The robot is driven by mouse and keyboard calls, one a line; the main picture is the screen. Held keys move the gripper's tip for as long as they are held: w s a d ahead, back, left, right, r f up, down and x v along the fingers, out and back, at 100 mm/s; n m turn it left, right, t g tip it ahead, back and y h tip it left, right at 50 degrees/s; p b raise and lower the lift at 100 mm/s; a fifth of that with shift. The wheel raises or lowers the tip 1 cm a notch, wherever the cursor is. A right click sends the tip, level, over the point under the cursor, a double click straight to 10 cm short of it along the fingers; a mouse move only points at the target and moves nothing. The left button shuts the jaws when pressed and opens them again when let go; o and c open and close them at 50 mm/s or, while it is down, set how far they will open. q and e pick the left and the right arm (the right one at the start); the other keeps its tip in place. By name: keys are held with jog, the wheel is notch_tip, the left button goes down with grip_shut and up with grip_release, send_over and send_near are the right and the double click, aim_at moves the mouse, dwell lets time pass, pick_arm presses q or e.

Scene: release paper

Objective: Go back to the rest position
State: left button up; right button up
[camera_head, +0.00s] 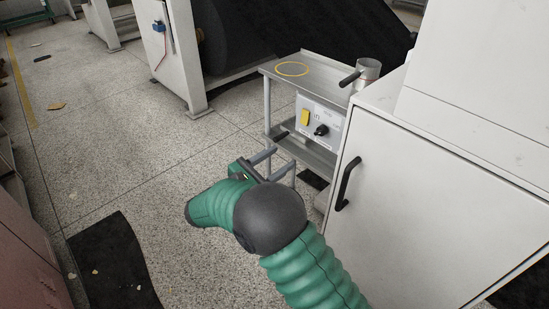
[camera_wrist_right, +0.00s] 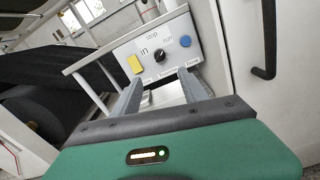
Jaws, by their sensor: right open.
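My right gripper (camera_head: 262,160) is open and empty, in front of the small metal stand with a control box. Its two grey fingers also show in the right wrist view (camera_wrist_right: 165,97), apart, just below the box. The control box (camera_head: 319,122) has a pale front with a yellow part on the left and a black knob (camera_head: 321,130). In the right wrist view the knob (camera_wrist_right: 159,56) is turned at a slant near the words "in", "stop" and "run", and a blue button (camera_wrist_right: 185,41) sits to its right. My left gripper is not in view.
A white cabinet (camera_head: 430,190) with a black handle (camera_head: 347,184) stands close on the right. A white machine frame and a large black roll are behind.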

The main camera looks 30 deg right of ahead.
jog(key=shift+a, duration=0.1)
jog(key=s+d+f+m+g+y, duration=0.2)
jog(key=s+f+m+g+y, duration=0.5)
jog(key=s+f, duration=0.5)
jog(key=s+a+f+m+t+y, duration=0.4)
jog(key=s+a+m+t+y, duration=0.1)
jog(key=s+a+m+y, duration=0.6)
notch_tip(320, 180, up, 38)
jog(key=m+p, duration=0.1)
jog(key=p, duration=3.6)
jog(key=shift+w+d+g+h+p, duration=0.3)
jog(key=shift+w+d+h, duration=0.1)
jog(key=shift+f, duration=0.1)
